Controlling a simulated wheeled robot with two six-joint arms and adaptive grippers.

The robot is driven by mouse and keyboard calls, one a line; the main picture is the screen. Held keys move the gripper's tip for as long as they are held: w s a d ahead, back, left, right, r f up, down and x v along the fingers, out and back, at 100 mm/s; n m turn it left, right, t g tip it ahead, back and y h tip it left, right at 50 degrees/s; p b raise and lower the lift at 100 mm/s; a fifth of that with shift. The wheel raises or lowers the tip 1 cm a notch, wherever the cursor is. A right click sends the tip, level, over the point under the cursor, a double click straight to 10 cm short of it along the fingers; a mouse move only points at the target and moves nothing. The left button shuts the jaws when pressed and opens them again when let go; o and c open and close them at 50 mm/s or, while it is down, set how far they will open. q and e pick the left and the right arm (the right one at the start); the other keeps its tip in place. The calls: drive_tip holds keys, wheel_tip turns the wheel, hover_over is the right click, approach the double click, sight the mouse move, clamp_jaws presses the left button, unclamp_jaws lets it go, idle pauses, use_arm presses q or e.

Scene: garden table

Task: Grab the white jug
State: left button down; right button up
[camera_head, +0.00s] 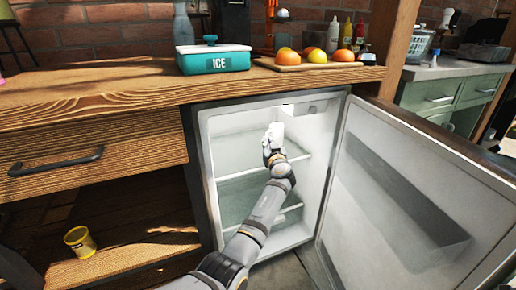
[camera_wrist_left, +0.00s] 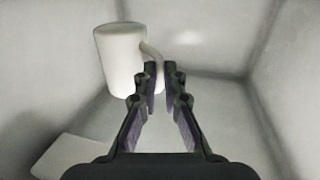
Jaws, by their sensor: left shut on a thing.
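The white jug (camera_wrist_left: 121,62) shows in the left wrist view, upright and left of the fingertips, with its handle towards them. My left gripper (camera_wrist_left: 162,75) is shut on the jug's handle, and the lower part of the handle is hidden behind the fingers. In the head view my left arm reaches into the open fridge, with the gripper (camera_head: 270,150) inside it and the pale jug (camera_head: 277,130) just beyond. My right gripper is not in view.
The fridge door (camera_head: 400,200) stands open to the right.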

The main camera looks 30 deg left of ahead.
sight(277, 138)
use_arm(q)
drive_tip(key=shift+w+d+b, duration=0.75)
drive_tip(key=shift+w+d, duration=0.65)
drive_tip(key=shift+w, duration=0.2)
